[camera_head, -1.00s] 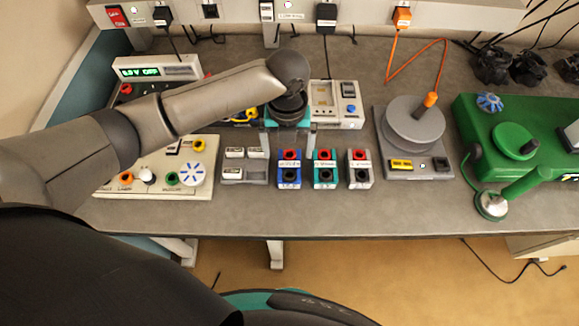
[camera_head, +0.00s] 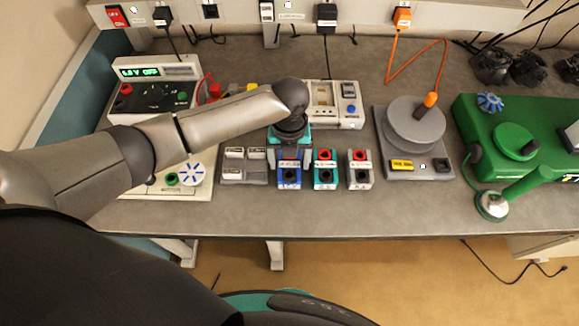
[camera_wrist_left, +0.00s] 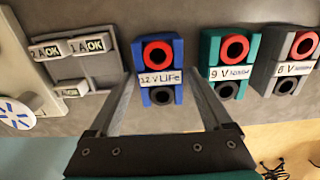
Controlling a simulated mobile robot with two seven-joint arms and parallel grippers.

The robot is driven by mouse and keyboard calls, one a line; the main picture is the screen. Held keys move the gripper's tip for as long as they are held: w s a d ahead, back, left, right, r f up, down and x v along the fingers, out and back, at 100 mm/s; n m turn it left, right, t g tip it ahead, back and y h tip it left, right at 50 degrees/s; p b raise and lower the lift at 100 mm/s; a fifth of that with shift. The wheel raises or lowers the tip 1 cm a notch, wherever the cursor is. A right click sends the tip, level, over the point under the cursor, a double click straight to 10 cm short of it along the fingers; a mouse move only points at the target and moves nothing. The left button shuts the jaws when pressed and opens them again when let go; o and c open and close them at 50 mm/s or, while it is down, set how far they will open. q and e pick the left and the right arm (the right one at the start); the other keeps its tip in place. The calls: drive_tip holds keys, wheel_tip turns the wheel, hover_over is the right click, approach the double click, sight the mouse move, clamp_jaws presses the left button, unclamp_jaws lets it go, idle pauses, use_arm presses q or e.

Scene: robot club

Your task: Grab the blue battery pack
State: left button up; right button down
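The blue battery pack (camera_head: 289,180), with a red and a black round terminal, stands on the bench as the leftmost of three packs. In the left wrist view the blue pack (camera_wrist_left: 178,95) carries a white label that appears to read 12 V LiFe. My left gripper (camera_head: 290,160) points down over it. In the wrist view the fingers of my left gripper (camera_wrist_left: 163,88) are spread, one on each side of the pack, with visible gaps. The fingers partly cover the pack's far part in the head view. My right gripper is not in view.
A teal pack (camera_head: 325,181) stands close to the right, then a grey pack (camera_head: 360,180). A grey tray (camera_head: 245,178) with small white labelled blocks is close on the left. A grey spool stand (camera_head: 398,172) is further right. Bare bench lies in front.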

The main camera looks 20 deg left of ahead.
use_arm(q)
clamp_jaws()
idle(0.5)
drive_tip(key=shift+r, duration=0.15)
